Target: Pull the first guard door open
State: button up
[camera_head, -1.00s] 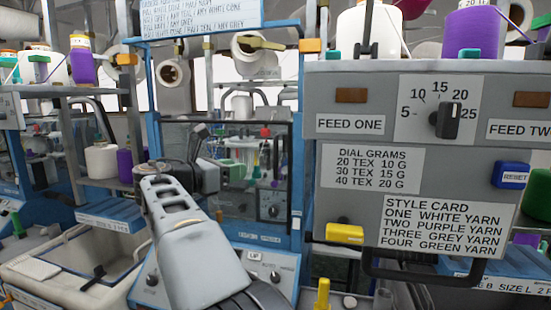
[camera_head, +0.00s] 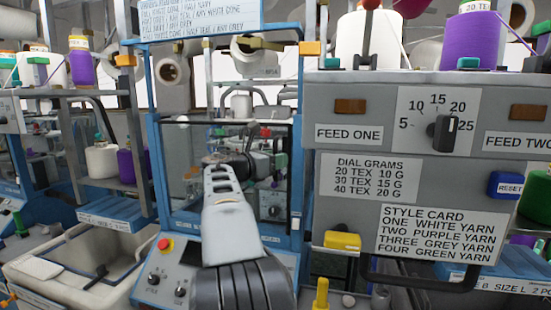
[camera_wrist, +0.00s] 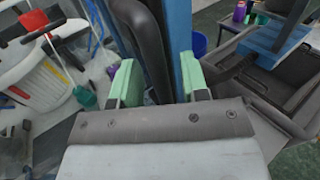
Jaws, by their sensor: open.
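The first guard door (camera_head: 187,150) is a clear panel in the blue-framed machine left of the grey feed panel. My arm covers much of it, and I cannot tell whether it stands ajar. In the wrist view, a black curved handle (camera_wrist: 147,42) runs between my gripper's two green fingers, beside a blue upright (camera_wrist: 180,40). My gripper (camera_wrist: 160,80) is open, with a finger on each side of them. I cannot tell whether either finger touches the handle. In the head view the fingers are not clearly visible, as my wrist blocks them.
The grey feed panel (camera_head: 430,110) with its dial and style card stands close on the right, with a black bar below it. A control box with a red button (camera_head: 165,243) sits below the door. A white bin (camera_head: 60,265) is at lower left.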

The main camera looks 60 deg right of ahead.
jog(key=shift+d, duration=0.15)
grip_shut()
dwell(0.4)
